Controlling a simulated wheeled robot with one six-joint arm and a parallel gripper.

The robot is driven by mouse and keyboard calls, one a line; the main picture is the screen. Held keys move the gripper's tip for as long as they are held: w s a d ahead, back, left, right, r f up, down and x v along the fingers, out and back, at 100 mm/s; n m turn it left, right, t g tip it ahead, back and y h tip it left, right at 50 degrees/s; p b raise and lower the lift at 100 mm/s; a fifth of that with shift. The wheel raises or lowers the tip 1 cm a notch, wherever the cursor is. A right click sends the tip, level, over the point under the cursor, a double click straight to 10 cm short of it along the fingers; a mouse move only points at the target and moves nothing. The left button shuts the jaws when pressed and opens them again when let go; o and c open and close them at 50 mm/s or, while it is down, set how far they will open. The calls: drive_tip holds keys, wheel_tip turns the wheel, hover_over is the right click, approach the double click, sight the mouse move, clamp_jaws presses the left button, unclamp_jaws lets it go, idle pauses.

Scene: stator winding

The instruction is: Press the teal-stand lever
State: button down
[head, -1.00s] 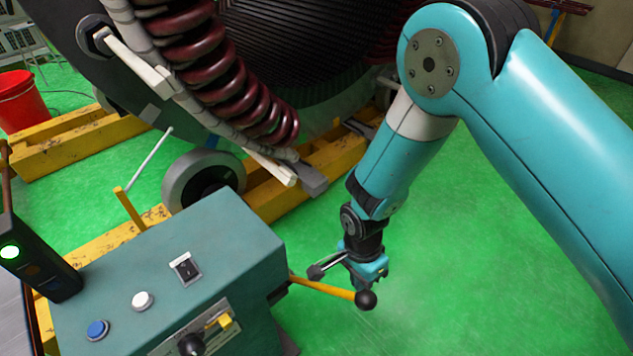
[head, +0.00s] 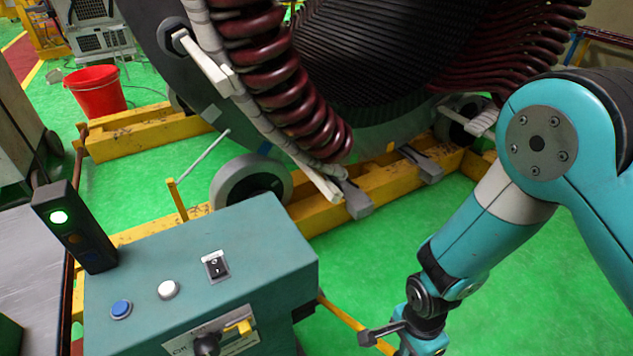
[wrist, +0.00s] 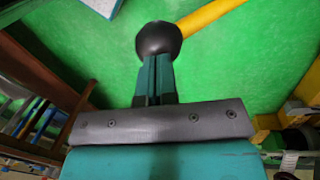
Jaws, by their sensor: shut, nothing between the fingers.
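The teal stand (head: 200,280) is in the lower left of the head view. Its yellow lever (head: 345,319) sticks out from the right side and slopes down to the right; its end is cut off by the bottom edge. In the wrist view the lever's black ball (wrist: 158,37) sits just past the fingertips, with the yellow rod (wrist: 212,14) running up right. My gripper (wrist: 156,62) is shut and empty, its tips overlapping the ball's lower edge in the picture. I cannot tell whether they touch. In the head view the fingers are out of frame.
The stand carries a black switch (head: 216,267), white button (head: 168,290), blue button (head: 121,309) and a black knob (head: 207,344). A signal lamp (head: 75,228) shows green. The large stator (head: 400,70) stands behind on yellow beams (head: 385,190). Green floor is clear on the right.

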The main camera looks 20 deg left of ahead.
drive_tip(key=shift+s+d+f+h, duration=0.15)
drive_tip(key=shift+s+d+f, duration=0.15)
drive_tip(key=shift+d+f, duration=0.2)
drive_tip(key=shift+s+d+f+h, duration=0.15)
drive_tip(key=shift+s+d+f, duration=0.2)
drive_tip(key=shift+f, duration=0.2)
wheel_tip(320, 180, up, 6)
drive_tip(key=w+a+p, duration=0.2)
drive_tip(key=w+p, duration=0.1)
drive_tip(key=p, duration=0.1)
drive_tip(key=s+d+r+b, duration=0.1)
drive_tip(key=d+r, duration=0.3)
drive_tip(key=r, duration=0.4)
drive_tip(key=shift+s+b, duration=0.35)
drive_tip(key=shift+s, duration=0.5)
drive_tip(key=s+d+r+n+y, duration=0.2)
drive_tip(key=r+n, duration=0.6)
drive_tip(key=r, duration=0.5)
drive_tip(key=s+d+r+n+t+y, duration=0.1)
drive_tip(key=s+d+r+n+y, duration=0.2)
drive_tip(key=r+n, duration=0.4)
wheel_tip(320, 180, up, 7)
drive_tip(key=shift+s+d+f+n, duration=0.15)
drive_tip(key=shift+s+d+n, duration=0.3)
drive_tip(key=shift+s, duration=0.25)
